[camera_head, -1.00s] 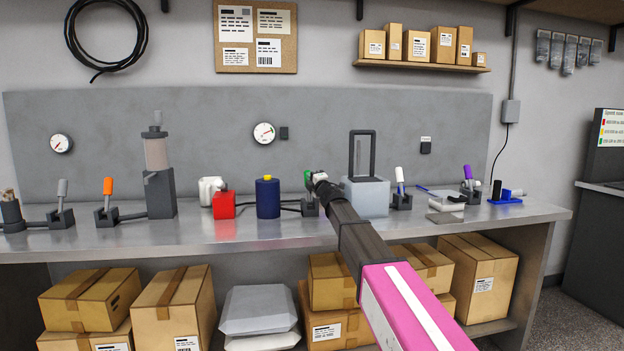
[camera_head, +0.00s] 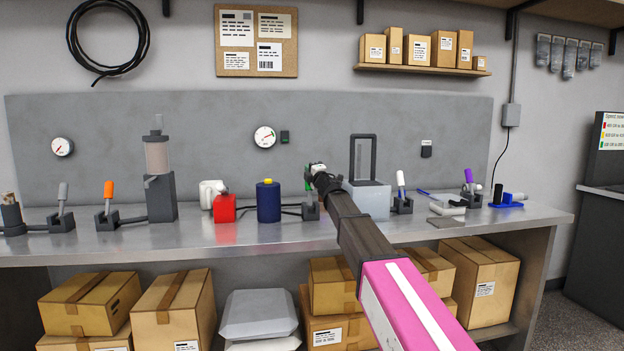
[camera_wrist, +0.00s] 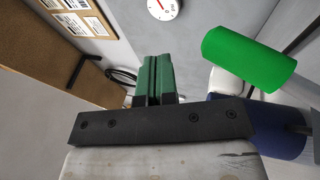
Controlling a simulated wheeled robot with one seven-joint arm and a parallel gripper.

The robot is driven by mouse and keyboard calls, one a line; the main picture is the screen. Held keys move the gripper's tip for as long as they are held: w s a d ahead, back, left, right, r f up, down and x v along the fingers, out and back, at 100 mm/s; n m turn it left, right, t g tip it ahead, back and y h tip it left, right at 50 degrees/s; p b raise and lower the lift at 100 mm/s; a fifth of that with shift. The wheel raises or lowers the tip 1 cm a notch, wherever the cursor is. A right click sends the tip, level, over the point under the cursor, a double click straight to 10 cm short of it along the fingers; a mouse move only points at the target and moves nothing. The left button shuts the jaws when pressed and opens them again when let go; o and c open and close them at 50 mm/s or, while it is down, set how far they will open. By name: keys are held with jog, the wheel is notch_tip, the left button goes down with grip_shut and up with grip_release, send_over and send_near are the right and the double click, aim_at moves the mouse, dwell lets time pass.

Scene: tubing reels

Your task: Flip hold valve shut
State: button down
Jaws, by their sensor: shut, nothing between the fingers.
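My gripper (camera_head: 315,168) is shut with nothing between its fingers, raised above the bench beside a green valve handle (camera_head: 308,172). In the wrist view, the shut fingers (camera_wrist: 156,78) point away from me, and the green handle (camera_wrist: 250,57) is to their right, apart from them. The dark valve base (camera_head: 310,211) sits on the bench below, to the right of a blue cylinder (camera_head: 268,202). My gripper and arm partly hide the handle in the head view. No label shows which valve is the hold valve.
Other lever valves have grey (camera_head: 63,192), orange (camera_head: 109,188), white (camera_head: 400,178) and purple (camera_head: 469,175) handles. A red block (camera_head: 224,209) stands left of the blue cylinder. A pale box with a dark frame (camera_head: 370,197) stands close right of my arm. A round gauge (camera_head: 265,137) hangs behind.

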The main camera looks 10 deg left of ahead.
jog(key=s+a+r, duration=0.6)
jog(key=s, duration=0.2)
jog(key=shift+s+a, duration=0.25)
jog(key=shift+a, duration=0.05)
